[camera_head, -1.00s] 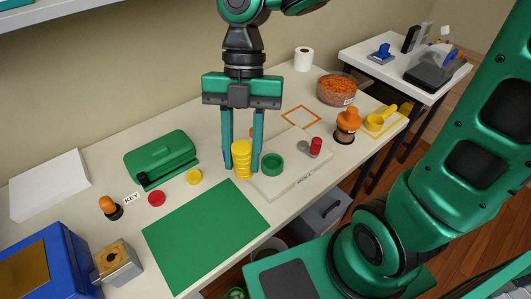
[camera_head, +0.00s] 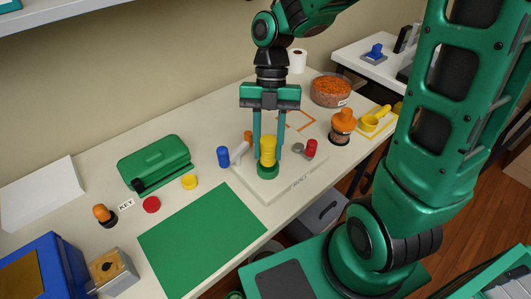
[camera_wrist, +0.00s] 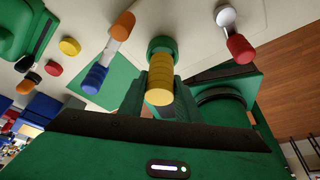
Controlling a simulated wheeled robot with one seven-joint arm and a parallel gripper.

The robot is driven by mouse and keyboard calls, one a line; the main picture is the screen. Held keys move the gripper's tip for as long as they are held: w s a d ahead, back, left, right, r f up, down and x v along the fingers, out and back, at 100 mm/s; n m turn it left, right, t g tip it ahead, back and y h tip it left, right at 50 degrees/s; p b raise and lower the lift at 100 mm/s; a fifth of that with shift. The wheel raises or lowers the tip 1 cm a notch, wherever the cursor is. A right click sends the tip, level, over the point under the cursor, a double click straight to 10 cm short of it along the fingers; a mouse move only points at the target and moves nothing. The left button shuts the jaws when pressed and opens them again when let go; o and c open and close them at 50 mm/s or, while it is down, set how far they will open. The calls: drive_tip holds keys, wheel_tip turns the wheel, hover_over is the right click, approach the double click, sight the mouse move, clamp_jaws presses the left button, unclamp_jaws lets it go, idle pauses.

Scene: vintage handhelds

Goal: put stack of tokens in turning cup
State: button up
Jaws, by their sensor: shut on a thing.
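The yellow stack of tokens (camera_head: 268,146) is upright between the two long fingers of my gripper (camera_head: 268,154), which are shut on it. The green turning cup (camera_head: 268,172) stands on the pale board (camera_head: 249,187), directly under the stack. In the head view the stack's lower end meets the cup's rim; I cannot tell how far inside it is. In the wrist view the yellow stack (camera_wrist: 159,88) shows between the fingers, with the green cup (camera_wrist: 160,45) just beyond its end. The cup's inside is hidden.
A blue piece (camera_head: 223,156) with a white bar stands left of the cup, and a red one (camera_head: 311,148) stands to the right. An orange-topped jar (camera_head: 343,121) and a bowl (camera_head: 331,91) are farther right. The green mat (camera_head: 200,232) is clear.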

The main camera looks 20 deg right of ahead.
sight(268, 165)
drive_tip(key=shift+f, duration=1.6)
drive_tip(key=o, duration=1.1)
drive_tip(key=shift+f, duration=0.1)
drive_tip(key=shift+o, duration=0.2)
drive_tip(key=v, duration=1.2)
drive_tip(key=shift+d, duration=0.15)
